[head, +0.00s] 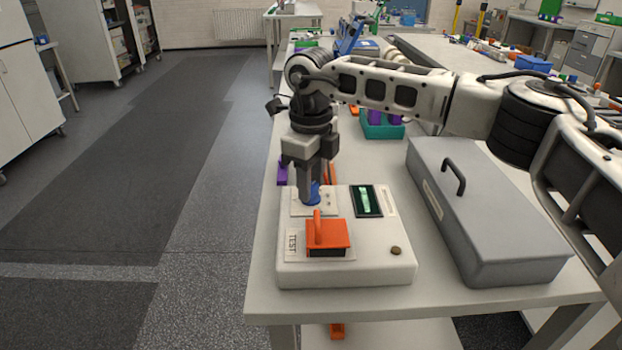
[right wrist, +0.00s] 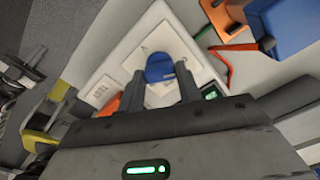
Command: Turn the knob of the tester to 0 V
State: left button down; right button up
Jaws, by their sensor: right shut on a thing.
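The tester (head: 375,262) is a white box near the front edge of the table. Its blue knob (head: 313,194) sits on a pale plate at the tester's back left. My right gripper (head: 310,196) points down from above and is shut on the knob. In the right wrist view the blue knob (right wrist: 158,68) shows between the two dark fingers. The tester's small display (head: 366,201) is lit green, but its reading is too small to tell. The knob's pointer and scale marks cannot be made out. My left gripper is not in view.
An orange lever block (head: 328,238) marked TEST stands on the tester, in front of the knob. A grey lidded case (head: 490,215) lies close on the right. A teal bin (head: 382,126) with purple items is behind. Open floor lies left of the table.

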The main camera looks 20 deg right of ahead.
dwell(0.3)
jog(key=o, duration=1)
notch_tip(320, 180, up, 16)
jog(key=shift+r, duration=0.1)
